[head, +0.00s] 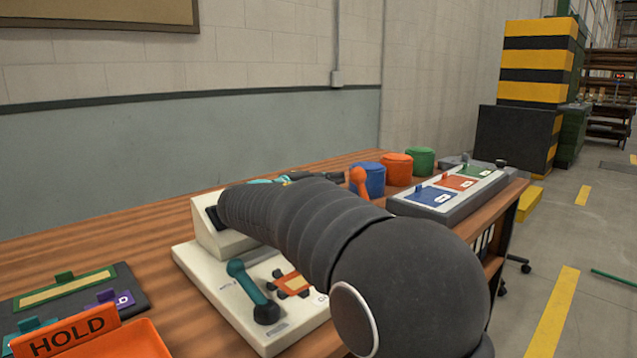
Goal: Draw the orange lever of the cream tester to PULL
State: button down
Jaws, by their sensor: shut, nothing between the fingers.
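The cream tester (205,270) stands on the wooden bench, with my dark arm across its middle and right side. Its orange lever (359,180) shows just beyond my arm, with its round knob up; its foot is hidden by the arm. A teal lever (250,285) stands on the near left of the tester, leaning to the left. My gripper (332,176) is mostly hidden behind my arm; a dark end of it shows close to the left of the orange knob. It is shut and empty. I cannot tell whether it touches the lever. The PULL mark is not visible.
Blue (369,180), orange (397,169) and green (420,161) round containers stand behind the lever. A grey panel (410,208) with coloured plates lies at right. At left are a dark board (75,296) and an orange HOLD tray (140,345). Bare bench lies along the wall.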

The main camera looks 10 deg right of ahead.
jog(key=shift+w+d, duration=0.35)
jog(key=shift+d, duration=0.2)
